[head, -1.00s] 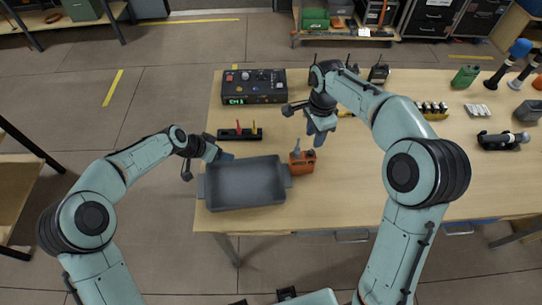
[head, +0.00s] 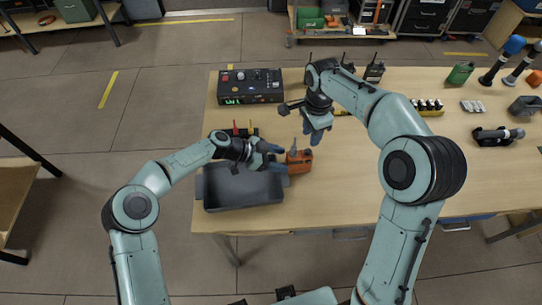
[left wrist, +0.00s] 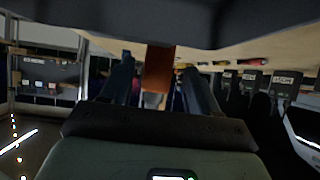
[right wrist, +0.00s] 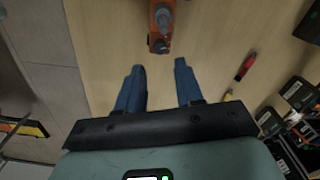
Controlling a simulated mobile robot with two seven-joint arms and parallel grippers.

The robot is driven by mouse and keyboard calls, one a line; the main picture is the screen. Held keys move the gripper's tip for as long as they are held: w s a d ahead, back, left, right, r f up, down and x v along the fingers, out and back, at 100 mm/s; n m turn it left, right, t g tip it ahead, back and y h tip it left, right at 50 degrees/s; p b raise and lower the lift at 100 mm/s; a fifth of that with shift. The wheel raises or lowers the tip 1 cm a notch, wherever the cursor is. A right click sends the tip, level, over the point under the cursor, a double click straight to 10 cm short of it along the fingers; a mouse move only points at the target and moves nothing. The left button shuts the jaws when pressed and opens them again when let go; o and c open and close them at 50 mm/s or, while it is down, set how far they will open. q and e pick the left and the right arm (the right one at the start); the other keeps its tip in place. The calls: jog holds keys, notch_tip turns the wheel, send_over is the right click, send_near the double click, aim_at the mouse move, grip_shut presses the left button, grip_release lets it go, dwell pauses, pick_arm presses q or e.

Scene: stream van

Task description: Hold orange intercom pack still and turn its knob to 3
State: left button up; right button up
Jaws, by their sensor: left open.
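The orange intercom pack (head: 299,162) stands on the table just right of the grey tray. My left gripper (head: 279,160) is open at its left side, over the tray's right end. In the left wrist view the pack (left wrist: 158,70) shows ahead between the open fingers; I cannot tell if they touch it. My right gripper (head: 318,132) is above and behind the pack, open and empty. In the right wrist view the pack (right wrist: 161,22) lies beyond the fingertips, with a grey part on it. The knob's setting is too small to read.
The grey tray (head: 232,203) lies under my left gripper. A black control box (head: 250,97) stands behind, with a dark rack holding red and yellow tools (head: 236,130) in front of it. Radios (head: 374,71) stand at the back. The table right of the pack is clear.

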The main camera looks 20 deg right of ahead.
aim_at(295, 162)
pick_arm(q)
jog(key=shift+x, duration=3.25)
